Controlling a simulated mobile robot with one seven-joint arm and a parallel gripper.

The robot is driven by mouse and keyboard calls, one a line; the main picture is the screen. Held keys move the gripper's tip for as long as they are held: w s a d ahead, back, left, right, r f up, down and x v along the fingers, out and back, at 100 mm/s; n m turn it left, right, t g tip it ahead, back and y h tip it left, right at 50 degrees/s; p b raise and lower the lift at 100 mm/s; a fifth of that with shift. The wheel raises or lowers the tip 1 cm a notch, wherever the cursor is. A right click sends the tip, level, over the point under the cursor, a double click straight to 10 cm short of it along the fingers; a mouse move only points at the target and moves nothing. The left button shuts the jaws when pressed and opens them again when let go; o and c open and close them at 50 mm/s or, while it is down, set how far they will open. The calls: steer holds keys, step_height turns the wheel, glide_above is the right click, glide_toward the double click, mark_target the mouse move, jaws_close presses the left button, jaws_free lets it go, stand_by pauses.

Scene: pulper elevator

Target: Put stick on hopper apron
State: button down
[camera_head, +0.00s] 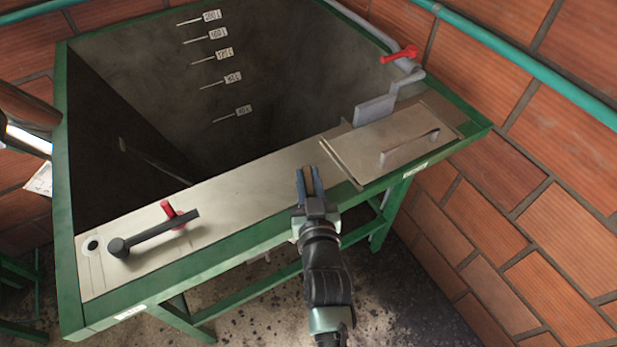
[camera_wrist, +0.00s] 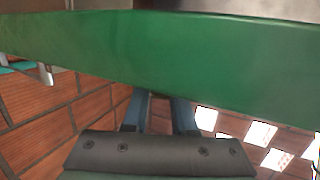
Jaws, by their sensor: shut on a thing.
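My gripper (camera_head: 309,180) reaches over the front edge of the hopper, its blue fingers above the beige metal apron (camera_head: 245,190). A short tan piece, which looks like the stick (camera_head: 309,184), shows between the fingers; the gripper is shut on it. I cannot tell whether it touches the apron. In the wrist view the blue fingers (camera_wrist: 160,115) point towards a green beam (camera_wrist: 160,50). The stick is hard to make out there.
A black lever (camera_head: 150,236) and a red handle (camera_head: 174,214) sit on the apron's left part. A hatch cover with a grey handle (camera_head: 410,148) lies to the right. The deep hopper (camera_head: 250,60) opens behind. The apron's middle is clear.

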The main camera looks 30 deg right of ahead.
steer(key=shift+f, duration=0.2)
steer(key=c, duration=0.7)
jaws_free()
steer(key=shift+r, duration=0.1)
steer(key=shift+s+r, duration=0.1)
steer(key=shift+r, duration=0.05)
steer(key=shift+b+v, duration=1.15)
steer(key=shift+v, duration=4.8)
